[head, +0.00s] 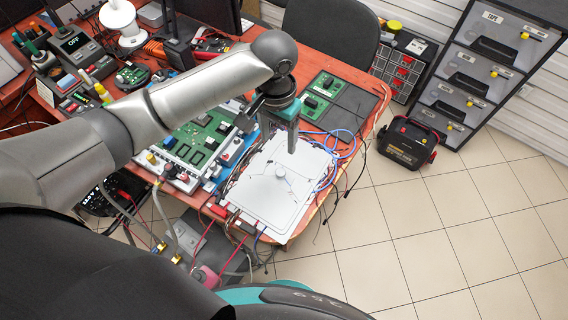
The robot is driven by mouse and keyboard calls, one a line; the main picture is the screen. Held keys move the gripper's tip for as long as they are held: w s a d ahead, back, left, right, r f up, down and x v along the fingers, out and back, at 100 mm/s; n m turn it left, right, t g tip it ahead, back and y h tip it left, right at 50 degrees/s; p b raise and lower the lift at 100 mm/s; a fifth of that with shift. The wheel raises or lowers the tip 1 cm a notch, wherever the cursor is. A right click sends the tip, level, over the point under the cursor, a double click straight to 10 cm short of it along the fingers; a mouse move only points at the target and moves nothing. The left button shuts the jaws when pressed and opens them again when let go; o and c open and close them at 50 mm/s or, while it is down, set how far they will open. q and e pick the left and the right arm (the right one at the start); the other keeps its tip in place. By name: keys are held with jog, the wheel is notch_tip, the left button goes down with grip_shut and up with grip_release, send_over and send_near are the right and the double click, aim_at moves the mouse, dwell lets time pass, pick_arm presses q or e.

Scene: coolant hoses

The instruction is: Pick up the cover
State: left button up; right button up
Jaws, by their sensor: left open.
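The cover (262,203) is a flat white plate with a small round knob (280,172) near its middle. It lies at the front right of the red workbench, close to the bench edge. My left gripper (280,144) is above the far part of the cover, pointing down, with its jaws open and nothing seen between them. The fingers hide a little of the cover's far side. I cannot tell how high above the plate the fingertips are. My right gripper is not in view.
Blue cables (343,148) and dark wires crowd the cover's right side. Green circuit boards (203,138) lie left of it. Grey hoses with brass fittings (177,259) hang at the front left. A black-red case (408,143) stands on the tiled floor, which is clear in front.

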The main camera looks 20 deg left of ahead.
pick_arm(q)
jog(key=b, duration=0.3)
send_over(281, 171)
jog(key=f, duration=0.9)
jog(key=shift+s+a+f, duration=0.15)
jog(key=shift+s+a, duration=0.1)
jog(key=shift+s, duration=0.05)
jog(key=f, duration=0.2)
jog(key=f+b, duration=0.1)
jog(key=f, duration=0.1)
jog(key=shift+w+d+f, duration=0.2)
jog(key=shift+f, duration=0.05)
jog(key=shift+f+b, duration=0.3)
jog(key=shift+f, duration=0.35)
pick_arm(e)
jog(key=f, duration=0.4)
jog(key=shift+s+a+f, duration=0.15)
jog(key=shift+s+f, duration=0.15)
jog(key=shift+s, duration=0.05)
pick_arm(q)
grip_shut()
jog(key=shift+r, duration=0.1)
